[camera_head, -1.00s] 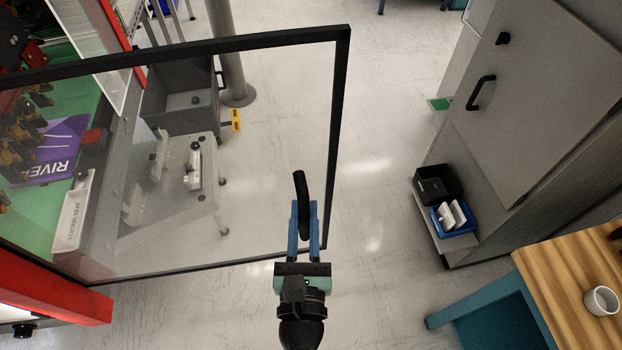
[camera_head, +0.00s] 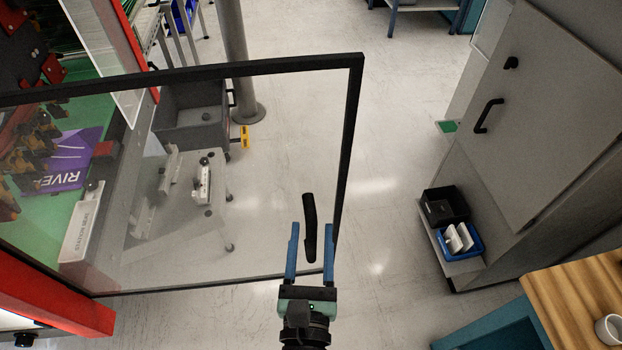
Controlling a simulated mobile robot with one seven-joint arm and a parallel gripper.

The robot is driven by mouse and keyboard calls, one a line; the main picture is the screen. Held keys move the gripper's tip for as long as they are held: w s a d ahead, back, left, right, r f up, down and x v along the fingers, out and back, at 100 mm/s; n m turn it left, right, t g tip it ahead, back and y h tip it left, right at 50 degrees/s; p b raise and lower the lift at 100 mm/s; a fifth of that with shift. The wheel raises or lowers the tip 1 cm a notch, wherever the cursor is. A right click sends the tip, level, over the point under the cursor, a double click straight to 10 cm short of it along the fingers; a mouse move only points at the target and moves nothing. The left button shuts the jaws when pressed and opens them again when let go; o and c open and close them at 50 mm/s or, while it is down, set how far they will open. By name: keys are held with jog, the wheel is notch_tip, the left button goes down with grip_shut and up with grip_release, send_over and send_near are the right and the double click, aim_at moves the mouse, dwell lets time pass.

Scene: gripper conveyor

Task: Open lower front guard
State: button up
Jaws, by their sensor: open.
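The lower front guard (camera_head: 352,130) is a clear panel in a black frame. It stands swung out from the red-framed machine at the left, reaching across the middle of the view. Its black handle (camera_head: 309,228) is near the free edge. My gripper (camera_head: 310,238) is open, with one blue finger on each side of the handle's lower part. A gap shows between each finger and the handle. The guard's hinge side at the far left is partly out of view.
A grey cabinet (camera_head: 540,120) stands at the right, with a black bin (camera_head: 443,206) and a blue bin (camera_head: 470,252) on a low ledge. A wooden-topped table (camera_head: 570,290) is at bottom right. A grey cart (camera_head: 190,130) shows behind the guard. Floor between guard and cabinet is clear.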

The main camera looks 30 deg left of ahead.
jog(key=shift+s+d+f, duration=0.15)
jog(key=shift+s+d, duration=0.1)
jog(key=shift+s, duration=0.2)
jog(key=b+v, duration=0.4)
jog(key=v, duration=0.8)
jog(key=shift+b, duration=0.35)
